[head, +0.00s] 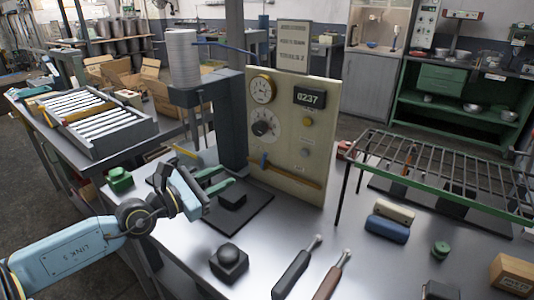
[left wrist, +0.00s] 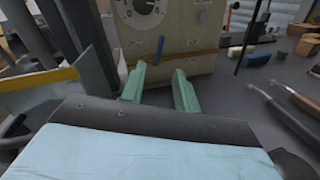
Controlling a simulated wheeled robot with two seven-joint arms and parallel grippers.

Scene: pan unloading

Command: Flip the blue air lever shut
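A small blue lever (head: 263,160) stands upright at the left part of an orange-brown pipe (head: 295,174) on the cream panel's lower front. The lever also shows in the left wrist view (left wrist: 160,45), beyond the fingertips and roughly centred between them. My left gripper (head: 217,180) has green fingers, spread apart with nothing between them. It is to the left of the lever and apart from it, over the dark mat. The same open fingers show in the left wrist view (left wrist: 160,82). My right gripper is not in view.
The cream panel (head: 320,130) carries dials and a 0237 display. A dark press column (head: 231,120) with a long blue rod (head: 222,46) stands left of it. A wire rack (head: 440,165), dark-handled tool (head: 297,268) and black knob block (head: 229,262) are nearby on the table.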

